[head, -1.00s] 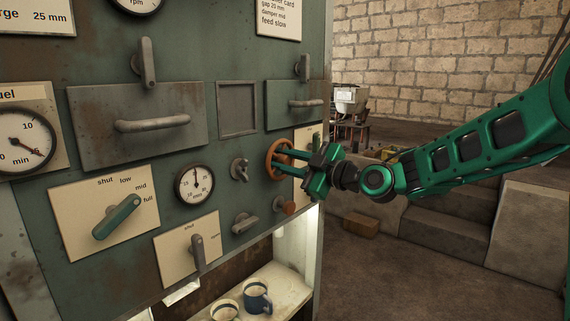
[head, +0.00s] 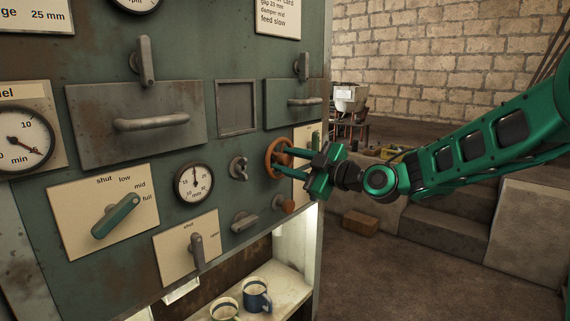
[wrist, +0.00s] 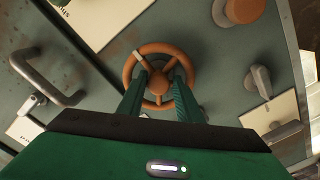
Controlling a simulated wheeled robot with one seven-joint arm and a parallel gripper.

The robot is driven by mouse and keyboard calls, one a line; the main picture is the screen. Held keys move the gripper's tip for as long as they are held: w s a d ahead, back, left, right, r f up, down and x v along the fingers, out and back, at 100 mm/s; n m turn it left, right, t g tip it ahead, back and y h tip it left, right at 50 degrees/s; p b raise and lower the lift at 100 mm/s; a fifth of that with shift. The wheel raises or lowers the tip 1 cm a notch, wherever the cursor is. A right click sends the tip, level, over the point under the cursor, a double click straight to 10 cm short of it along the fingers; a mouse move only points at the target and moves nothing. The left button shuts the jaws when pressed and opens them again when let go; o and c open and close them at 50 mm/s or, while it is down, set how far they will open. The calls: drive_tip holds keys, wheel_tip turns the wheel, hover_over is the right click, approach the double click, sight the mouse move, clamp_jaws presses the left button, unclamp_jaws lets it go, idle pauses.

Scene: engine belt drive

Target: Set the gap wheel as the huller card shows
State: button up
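The gap wheel is taken to be the orange-brown spoked handwheel (head: 270,155) at the panel's right side. It also shows in the wrist view (wrist: 126,72), with a round hub and a pale mark on its upper left. My gripper (head: 279,155) reaches in from the right, its two green fingers at the wheel on either side of the hub. I cannot tell whether they press on it. A round mm gauge (head: 194,183) left of the wheel has its needle pointing about straight up. The card (head: 278,14), cut off at the top, seems to read gap 20 mm, damper mid, feed slow.
An orange-brown knob (head: 289,207) sits just below the wheel, and small grey levers (head: 238,168) stand to its left. Two mugs (head: 256,296) stand on the shelf below.

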drive_tip(key=v, duration=1)
drive_tip(key=shift+f, duration=0.1)
idle(1.0)
